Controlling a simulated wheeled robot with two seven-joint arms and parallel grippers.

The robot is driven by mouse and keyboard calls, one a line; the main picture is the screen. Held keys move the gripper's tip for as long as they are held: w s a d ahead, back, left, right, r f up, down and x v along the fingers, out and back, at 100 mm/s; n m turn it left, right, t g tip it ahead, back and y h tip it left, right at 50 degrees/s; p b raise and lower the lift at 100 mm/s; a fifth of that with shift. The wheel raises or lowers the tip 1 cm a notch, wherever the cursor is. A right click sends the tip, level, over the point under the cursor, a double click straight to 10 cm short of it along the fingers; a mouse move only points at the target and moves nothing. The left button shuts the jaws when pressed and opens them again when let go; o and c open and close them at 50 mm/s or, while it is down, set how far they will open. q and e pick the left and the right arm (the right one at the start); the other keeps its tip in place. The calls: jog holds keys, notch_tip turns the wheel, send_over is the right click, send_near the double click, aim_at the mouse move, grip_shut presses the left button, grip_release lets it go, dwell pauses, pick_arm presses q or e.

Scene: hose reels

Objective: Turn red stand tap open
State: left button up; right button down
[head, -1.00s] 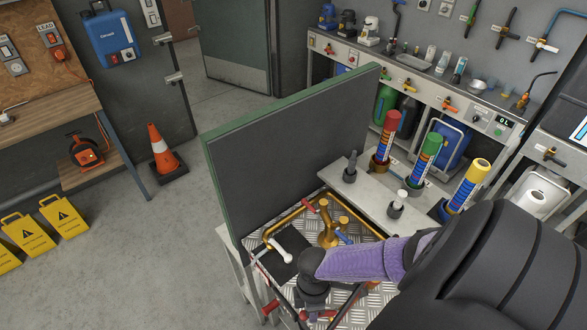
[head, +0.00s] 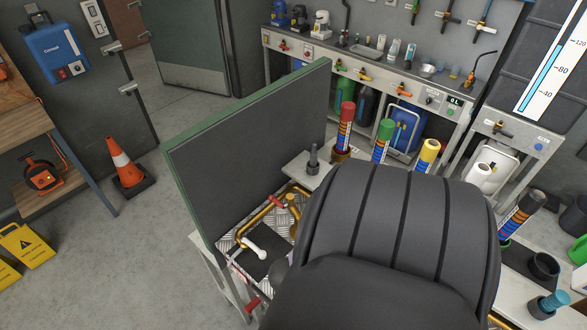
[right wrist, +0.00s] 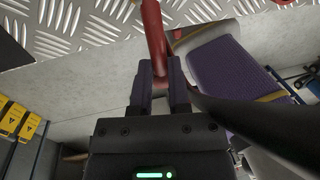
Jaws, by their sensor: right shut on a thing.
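In the right wrist view, my right gripper (right wrist: 161,70) is shut on a red lever handle (right wrist: 154,32), which runs up between the fingers towards a ribbed metal plate (right wrist: 85,25). In the head view my own dark arm hides this gripper and the handle it holds. A red-handled tap (head: 276,202) on a brass pipe shows at the arm's left edge, above the checker-plate bench top (head: 228,224). Another red handle (head: 252,304) sticks out at the bench's front. I cannot tell which tap the held handle belongs to. My left gripper is not in view.
A tall grey panel with a green edge (head: 240,150) stands behind the bench. Red, green and yellow tubes (head: 428,155) stand on a shelf. A cone (head: 122,163) stands on clear floor at left.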

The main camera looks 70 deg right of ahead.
dwell(0.4)
jog(key=c, duration=0.6)
grip_release()
jog(key=r+p, duration=0.1)
jog(key=r, duration=0.2)
jog(key=w+r+p, duration=0.1)
jog(key=r, duration=0.5)
jog(key=shift+w+d+r+p, duration=0.25)
jog(key=shift+w+r+p, duration=0.1)
jog(key=shift+w+p, duration=0.05)
